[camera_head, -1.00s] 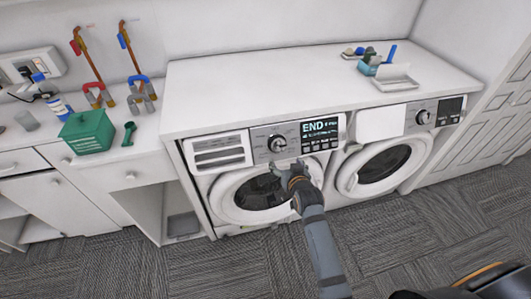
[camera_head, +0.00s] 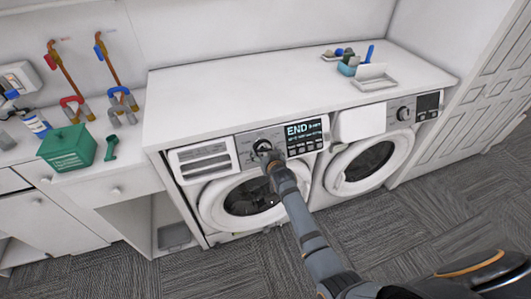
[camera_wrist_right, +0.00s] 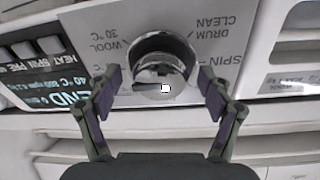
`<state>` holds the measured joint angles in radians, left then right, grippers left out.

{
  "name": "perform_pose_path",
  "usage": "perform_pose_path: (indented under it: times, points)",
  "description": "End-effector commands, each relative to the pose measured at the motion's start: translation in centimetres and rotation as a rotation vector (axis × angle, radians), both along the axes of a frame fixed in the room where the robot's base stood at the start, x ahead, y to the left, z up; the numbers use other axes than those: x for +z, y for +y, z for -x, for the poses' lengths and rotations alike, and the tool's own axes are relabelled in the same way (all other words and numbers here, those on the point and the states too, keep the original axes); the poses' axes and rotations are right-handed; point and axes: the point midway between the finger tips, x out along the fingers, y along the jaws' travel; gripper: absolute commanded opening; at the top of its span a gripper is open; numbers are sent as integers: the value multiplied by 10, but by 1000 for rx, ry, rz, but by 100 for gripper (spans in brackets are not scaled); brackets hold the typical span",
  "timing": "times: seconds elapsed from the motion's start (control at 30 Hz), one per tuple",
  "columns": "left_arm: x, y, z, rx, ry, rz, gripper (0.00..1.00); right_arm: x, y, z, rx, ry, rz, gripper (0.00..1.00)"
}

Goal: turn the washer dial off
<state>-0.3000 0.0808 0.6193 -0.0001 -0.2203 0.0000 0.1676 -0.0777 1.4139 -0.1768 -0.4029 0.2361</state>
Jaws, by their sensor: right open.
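The washer (camera_head: 205,162) is the left of two white front-loading machines under a white counter. Its round silver dial shows in the right wrist view (camera_wrist_right: 160,62), with labels such as WOOL, DRUM CLEAN and SPIN around it. The display (camera_head: 304,131) beside the dial reads END. My right gripper (camera_head: 264,152) is at the dial in the head view and partly hides it. In the right wrist view the gripper (camera_wrist_right: 162,90) is open, with one finger on either side of the dial and visible gaps between. My left gripper is not in view.
A second machine (camera_head: 365,160) with its own dial stands to the right. On the counter are a white tray (camera_head: 376,80) and small items. A green box (camera_head: 68,148) and pipes with red and blue handles are at left. Grey carpet (camera_head: 420,215) is clear in front.

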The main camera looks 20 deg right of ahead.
Motion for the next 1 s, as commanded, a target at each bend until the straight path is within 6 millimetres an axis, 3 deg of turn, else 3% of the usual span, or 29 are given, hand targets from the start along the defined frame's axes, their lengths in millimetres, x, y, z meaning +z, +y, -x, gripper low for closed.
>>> perform_pose_path:
  times: [0.17,0.57,1.0]
  points:
    - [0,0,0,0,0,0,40,0,0,0,0,0,0,80]
    - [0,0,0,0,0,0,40,0,0,0,0,0,0,26]
    - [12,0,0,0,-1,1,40,2,-1,0,52,-2,104,26]
